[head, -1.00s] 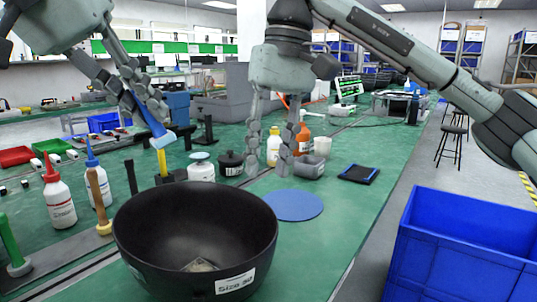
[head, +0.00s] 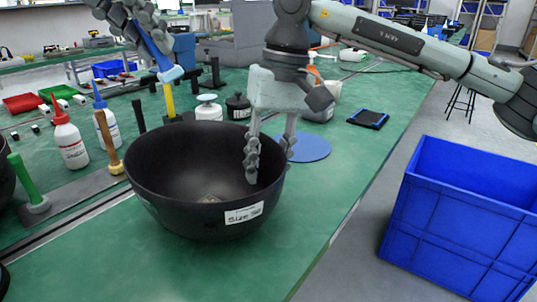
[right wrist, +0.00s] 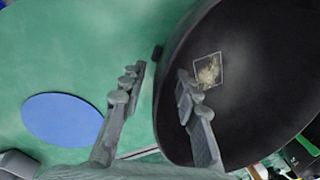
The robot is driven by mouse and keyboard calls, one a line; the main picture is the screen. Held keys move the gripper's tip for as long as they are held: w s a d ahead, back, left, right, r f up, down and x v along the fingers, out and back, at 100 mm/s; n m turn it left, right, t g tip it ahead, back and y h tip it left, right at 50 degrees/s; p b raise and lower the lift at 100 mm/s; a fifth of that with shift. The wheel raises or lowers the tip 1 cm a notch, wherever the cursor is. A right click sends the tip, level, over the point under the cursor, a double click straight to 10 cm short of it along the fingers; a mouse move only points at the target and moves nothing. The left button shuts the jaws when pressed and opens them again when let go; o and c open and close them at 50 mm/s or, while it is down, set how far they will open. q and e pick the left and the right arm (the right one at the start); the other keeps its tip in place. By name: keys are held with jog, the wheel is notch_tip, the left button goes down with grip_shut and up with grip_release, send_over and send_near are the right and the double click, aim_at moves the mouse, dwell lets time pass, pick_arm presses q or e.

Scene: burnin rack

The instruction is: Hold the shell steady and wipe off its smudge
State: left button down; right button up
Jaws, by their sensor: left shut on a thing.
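The shell is a large black bowl (head: 180,215) with a white size label, upright on the green bench. Its smudge (head: 209,198) is a pale patch low on the inside; the right wrist view shows this smudge (right wrist: 208,70) within a thin square outline. My right gripper (head: 270,166) is open, pointing down at the bowl's right far rim, one finger inside and one outside. In the right wrist view, a gap shows between the outer finger and the wall. My left gripper (head: 160,58) is shut on a blue wiping tool (head: 171,74), above and behind the bowl.
A blue round mat (head: 308,148) lies just behind my right gripper. Red-capped (head: 69,140) and blue-capped (head: 107,125) bottles and a wooden-handled tool (head: 108,140) stand left of the bowl. A blue crate (head: 440,225) stands at the right, beyond the bench edge.

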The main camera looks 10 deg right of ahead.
jog(key=shift+c, duration=0.6)
grip_shut()
dwell(0.7)
